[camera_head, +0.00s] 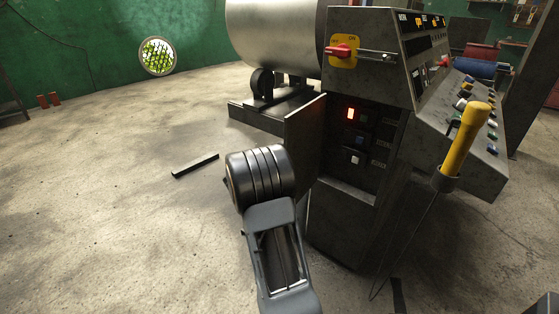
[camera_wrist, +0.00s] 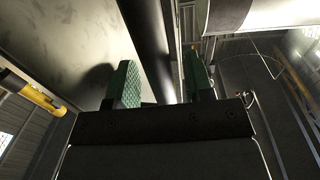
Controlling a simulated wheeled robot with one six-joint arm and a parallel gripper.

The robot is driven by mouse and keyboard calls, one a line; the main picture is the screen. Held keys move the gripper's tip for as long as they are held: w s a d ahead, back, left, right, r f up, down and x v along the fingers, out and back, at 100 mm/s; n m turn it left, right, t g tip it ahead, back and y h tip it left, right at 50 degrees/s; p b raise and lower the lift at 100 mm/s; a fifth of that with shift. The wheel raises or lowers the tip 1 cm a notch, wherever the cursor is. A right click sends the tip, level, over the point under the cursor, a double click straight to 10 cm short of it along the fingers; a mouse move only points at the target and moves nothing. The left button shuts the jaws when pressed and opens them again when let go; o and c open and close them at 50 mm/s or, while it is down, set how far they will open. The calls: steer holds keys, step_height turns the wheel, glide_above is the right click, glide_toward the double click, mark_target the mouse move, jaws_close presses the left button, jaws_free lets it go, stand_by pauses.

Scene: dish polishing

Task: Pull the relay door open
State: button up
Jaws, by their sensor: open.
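The relay door (camera_head: 303,132) is a dark grey metal panel on the left side of the control cabinet (camera_head: 345,215). It stands swung out, and the relay compartment (camera_head: 365,140) shows beside it with a lit red lamp and several small switches. My gripper's fingers (camera_wrist: 162,84) have green textured pads and stand apart in the wrist view. A dark band passes beyond and between them; I cannot tell whether it is the door's edge. In the head view my arm is in front and left of the door, and the fingertips are hidden.
A yellow-handled lever (camera_head: 465,140) sticks out at the cabinet's right, with a cable hanging to the floor. A red rotary switch (camera_head: 340,51) is above the compartment. A large metal drum (camera_head: 275,35) stands behind.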

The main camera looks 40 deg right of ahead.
steer(key=a+p, duration=0.3)
steer(key=a, duration=1)
steer(key=shift+a, duration=0.4)
